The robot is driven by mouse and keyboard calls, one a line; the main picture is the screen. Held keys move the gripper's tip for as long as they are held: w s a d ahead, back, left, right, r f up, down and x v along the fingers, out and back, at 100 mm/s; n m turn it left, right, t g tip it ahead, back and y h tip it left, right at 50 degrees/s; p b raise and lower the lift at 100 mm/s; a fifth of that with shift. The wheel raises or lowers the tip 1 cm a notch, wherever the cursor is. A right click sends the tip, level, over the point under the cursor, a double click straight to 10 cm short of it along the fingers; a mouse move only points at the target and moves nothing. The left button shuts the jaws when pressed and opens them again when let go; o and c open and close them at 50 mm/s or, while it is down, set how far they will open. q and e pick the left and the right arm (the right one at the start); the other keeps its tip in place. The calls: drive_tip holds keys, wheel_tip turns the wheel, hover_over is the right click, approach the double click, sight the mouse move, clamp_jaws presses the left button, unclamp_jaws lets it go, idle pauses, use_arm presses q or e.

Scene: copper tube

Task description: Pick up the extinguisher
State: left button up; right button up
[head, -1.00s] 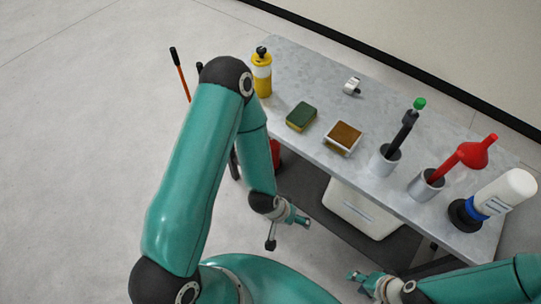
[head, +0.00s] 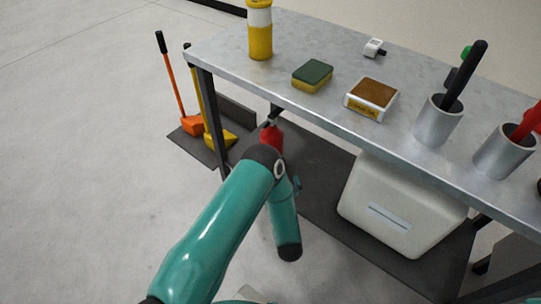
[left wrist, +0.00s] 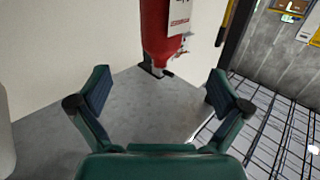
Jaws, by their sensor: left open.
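The extinguisher is a red cylinder. In the head view its red body (head: 272,138) with a dark top shows below the table's left end, its lower part hidden by my left arm. In the left wrist view the extinguisher (left wrist: 168,32) carries a white label and is cut off by the top edge. My left gripper (left wrist: 158,92) is open, with its two dark-padded fingers wide apart and nothing between them. The extinguisher is beyond the fingertips, apart from them. In the head view the left gripper is mostly hidden behind my arm. My right gripper is out of view.
The grey table (head: 215,52) has a leg (head: 211,115) close to the extinguisher. A white bin (head: 400,205) stands under the table. An orange shovel (head: 193,124) and a yellow one (head: 220,141) stand left. The floor on the left is clear.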

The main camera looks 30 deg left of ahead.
sight(274, 143)
use_arm(q)
drive_tip(key=b+x, duration=0.1)
drive_tip(key=x, duration=0.4)
drive_tip(key=b+x, duration=0.2)
drive_tip(key=x, duration=0.4)
drive_tip(key=r+b+x, duration=0.1)
drive_tip(key=x, duration=0.4)
drive_tip(key=shift+w+a+b, duration=0.1)
drive_tip(key=shift+a+b, duration=0.2)
drive_tip(key=shift+a, duration=0.05)
drive_tip(key=c, duration=1.4)
drive_tip(key=shift+w+r, duration=0.1)
drive_tip(key=shift+r, duration=0.1)
drive_tip(key=shift+c, duration=1.2)
drive_tip(key=shift+r, duration=0.1)
